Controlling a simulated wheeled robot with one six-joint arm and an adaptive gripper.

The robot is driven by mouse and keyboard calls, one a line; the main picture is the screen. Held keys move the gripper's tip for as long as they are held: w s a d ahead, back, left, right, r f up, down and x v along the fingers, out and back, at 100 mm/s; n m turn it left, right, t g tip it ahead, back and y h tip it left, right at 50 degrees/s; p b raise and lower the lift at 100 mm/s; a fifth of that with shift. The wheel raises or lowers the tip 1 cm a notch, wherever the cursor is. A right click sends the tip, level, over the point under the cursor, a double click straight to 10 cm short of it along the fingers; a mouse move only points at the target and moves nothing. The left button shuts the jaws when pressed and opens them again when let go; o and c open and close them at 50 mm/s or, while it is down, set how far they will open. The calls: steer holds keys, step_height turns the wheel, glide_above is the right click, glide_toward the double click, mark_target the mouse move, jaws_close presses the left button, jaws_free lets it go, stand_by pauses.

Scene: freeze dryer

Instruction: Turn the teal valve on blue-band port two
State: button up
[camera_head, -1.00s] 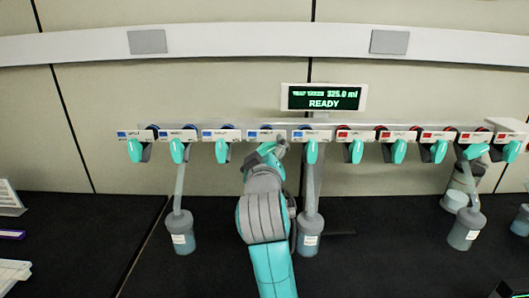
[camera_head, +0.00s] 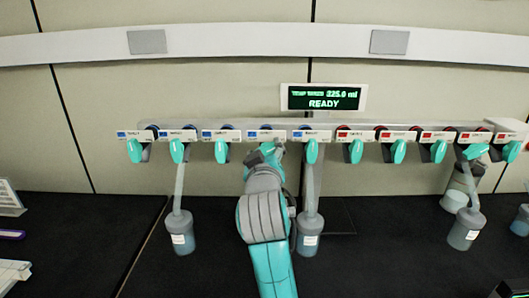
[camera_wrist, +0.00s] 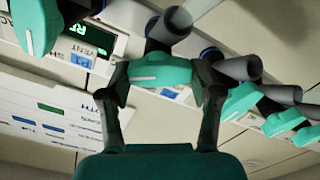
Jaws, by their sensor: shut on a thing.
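A row of teal valve handles hangs under white label plates on a rail. My gripper (camera_wrist: 162,88) is shut on a teal valve (camera_wrist: 160,73), with one finger on each side of the handle. In the head view my gripper (camera_head: 265,158) is at the fourth blue-band port from the left, below its label plate (camera_head: 267,136). My arm mostly hides that valve there. The neighbouring teal valve (camera_head: 311,151) hangs upright just to the right.
Red-band ports (camera_head: 398,136) continue to the right. Flasks hang below the rail, one (camera_head: 309,236) close to the right of my arm and one (camera_head: 181,236) to the left. A display (camera_head: 323,97) above reads READY. The dark bench is mostly clear.

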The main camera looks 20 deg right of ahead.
steer(key=o, duration=1.1)
steer(key=shift+o, duration=0.2)
steer(key=v, duration=1.2)
